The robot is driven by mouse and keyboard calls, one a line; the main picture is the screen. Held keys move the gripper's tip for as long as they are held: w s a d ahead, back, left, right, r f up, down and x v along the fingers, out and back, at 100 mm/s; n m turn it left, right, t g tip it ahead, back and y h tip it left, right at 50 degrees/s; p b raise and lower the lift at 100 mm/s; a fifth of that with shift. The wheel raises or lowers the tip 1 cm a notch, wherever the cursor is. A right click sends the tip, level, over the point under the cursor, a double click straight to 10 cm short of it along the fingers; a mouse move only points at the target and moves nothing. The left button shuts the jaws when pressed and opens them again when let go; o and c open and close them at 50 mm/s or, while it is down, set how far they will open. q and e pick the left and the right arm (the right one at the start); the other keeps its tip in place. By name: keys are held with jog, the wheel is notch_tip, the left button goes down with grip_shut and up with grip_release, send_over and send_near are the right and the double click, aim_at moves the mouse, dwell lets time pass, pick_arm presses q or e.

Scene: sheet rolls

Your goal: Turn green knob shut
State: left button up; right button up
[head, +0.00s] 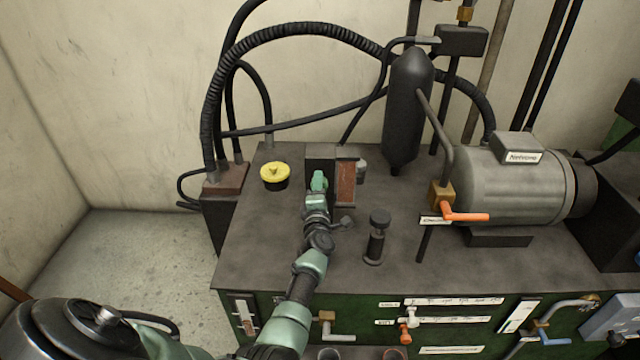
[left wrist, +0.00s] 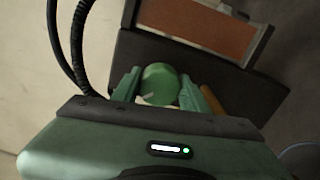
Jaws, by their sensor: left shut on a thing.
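The green knob (left wrist: 159,80) is round and sits between the two fingers of my left gripper (left wrist: 162,92) in the left wrist view. A pale mark shows on its lower left side. In the head view the knob (head: 319,179) shows as a small green shape on the dark block at the back of the machine's top. My left gripper (head: 317,196) reaches it from the front and is shut on it, covering part of it. My right gripper is not in view.
A red-brown panel in a grey frame (head: 346,184) stands just right of the knob. A yellow cap (head: 275,175) is to the left. A black-capped post (head: 377,236), a black cylinder (head: 408,110) and a grey motor (head: 510,185) are to the right.

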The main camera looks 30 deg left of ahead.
pick_arm(q)
jog(key=m, duration=0.1)
jog(key=m+p, duration=0.1)
jog(key=m, duration=0.3)
jog(key=shift+a+r+p, duration=0.25)
jog(key=shift+r+p, duration=0.1)
jog(key=shift+m+p, duration=0.45)
jog(key=shift+m, duration=1.55)
jog(key=shift+r, duration=0.1)
jog(key=o, duration=1.4)
jog(key=shift+a, duration=0.1)
jog(key=shift+f, duration=0.35)
jog(key=p+v, duration=0.4)
jog(key=v, duration=0.2)
jog(key=shift+s+d+r, duration=0.2)
jog(key=shift+d, duration=0.05)
jog(key=shift+s+d+f+p, duration=0.15)
jog(key=shift+s+d+p, duration=0.15)
jog(key=shift+s, duration=0.15)
jog(key=shift+m, duration=0.3)
